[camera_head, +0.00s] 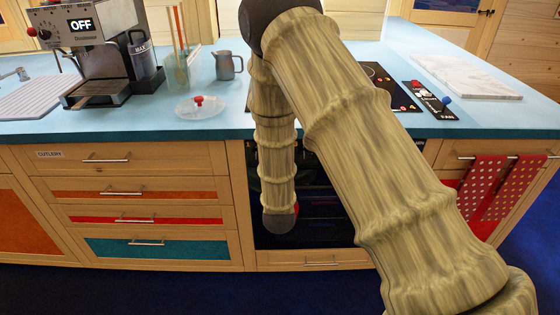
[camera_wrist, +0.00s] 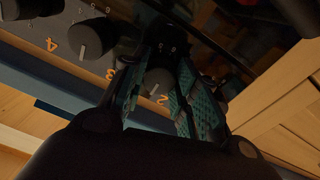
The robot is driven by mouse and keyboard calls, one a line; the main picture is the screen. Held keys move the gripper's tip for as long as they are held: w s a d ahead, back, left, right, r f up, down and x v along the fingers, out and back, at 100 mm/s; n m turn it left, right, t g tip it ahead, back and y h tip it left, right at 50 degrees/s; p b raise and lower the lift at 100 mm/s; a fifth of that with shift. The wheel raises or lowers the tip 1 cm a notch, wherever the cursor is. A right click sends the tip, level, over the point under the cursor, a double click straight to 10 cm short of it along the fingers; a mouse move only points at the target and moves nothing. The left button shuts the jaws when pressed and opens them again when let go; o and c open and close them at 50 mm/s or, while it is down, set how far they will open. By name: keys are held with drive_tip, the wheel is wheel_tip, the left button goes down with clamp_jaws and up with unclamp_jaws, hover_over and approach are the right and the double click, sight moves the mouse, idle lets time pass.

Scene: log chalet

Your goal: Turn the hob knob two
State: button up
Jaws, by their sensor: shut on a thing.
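In the wrist view, hob knob two (camera_wrist: 158,76) is a dark round knob on the panel, with an orange "2" printed beside it. My gripper (camera_wrist: 163,84) is shut on this knob, with one teal-padded finger on each side of it. In the head view my arm covers the panel, and neither the knob nor my gripper can be seen there.
Knob three (camera_wrist: 90,40) sits close to my left finger in the wrist view. In the head view, a glass lid (camera_head: 199,108), a metal jug (camera_head: 228,65) and a coffee machine (camera_head: 88,45) stand on the blue worktop (camera_head: 225,125). Red towels (camera_head: 487,188) hang at the right.

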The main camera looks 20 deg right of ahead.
drive_tip(key=o, duration=1)
drive_tip(key=shift+d, duration=0.1)
drive_tip(key=v, duration=1.2)
drive_tip(key=shift+d+f, duration=0.1)
